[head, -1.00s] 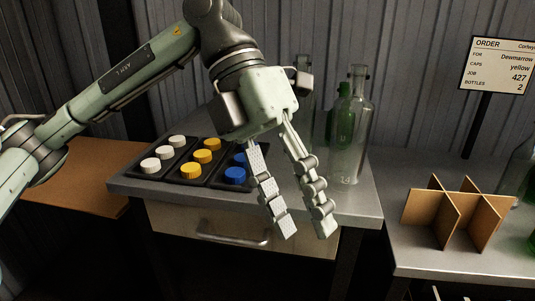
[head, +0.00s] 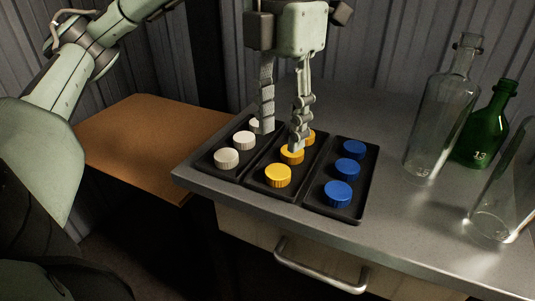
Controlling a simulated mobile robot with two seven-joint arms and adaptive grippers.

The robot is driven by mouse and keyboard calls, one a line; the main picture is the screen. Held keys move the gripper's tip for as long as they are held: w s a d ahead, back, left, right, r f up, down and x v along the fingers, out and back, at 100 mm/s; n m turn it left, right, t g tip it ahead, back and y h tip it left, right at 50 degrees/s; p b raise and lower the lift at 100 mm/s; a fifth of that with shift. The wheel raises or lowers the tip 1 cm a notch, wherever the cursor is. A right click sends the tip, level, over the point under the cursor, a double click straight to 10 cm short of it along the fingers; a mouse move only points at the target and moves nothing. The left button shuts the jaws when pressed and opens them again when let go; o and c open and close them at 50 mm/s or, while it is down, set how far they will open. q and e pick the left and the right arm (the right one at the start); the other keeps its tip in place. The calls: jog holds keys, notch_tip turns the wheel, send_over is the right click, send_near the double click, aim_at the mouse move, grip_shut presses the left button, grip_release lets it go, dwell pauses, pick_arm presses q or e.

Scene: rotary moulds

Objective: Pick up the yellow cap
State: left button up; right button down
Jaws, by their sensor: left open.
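Three yellow caps stand in a row in the middle column of the dark tray (head: 258,182): a front cap (head: 278,176), a middle cap (head: 291,156) and a back cap (head: 310,136). My left gripper (head: 281,139) points down over the tray with its fingers apart and nothing held between them. Its right fingertip overlaps the middle yellow cap and partly hides it. Its left finger comes down by the white caps and partly hides the back one. I cannot tell whether a finger touches a cap. My right gripper is not in view.
White caps (head: 227,159) lie left of the yellow ones and blue caps (head: 338,194) right. A clear bottle (head: 440,120) and a green bottle (head: 485,135) stand to the right, with another clear bottle (head: 500,205) at the edge. A brown board (head: 140,140) lies left. The grey tabletop (head: 395,205) has free room.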

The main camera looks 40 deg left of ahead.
aim_at(278, 171)
pick_arm(q)
jog(key=shift+w+a, duration=0.15)
jog(key=shift+a, duration=0.1)
jog(key=shift+a+f, duration=0.1)
jog(key=shift+f, duration=0.1)
notch_tip(278, 171, down, 7)
jog(key=shift+w+f, duration=0.1)
jog(key=shift+f, duration=0.1)
jog(key=c, duration=0.5)
jog(key=shift+r, duration=0.1)
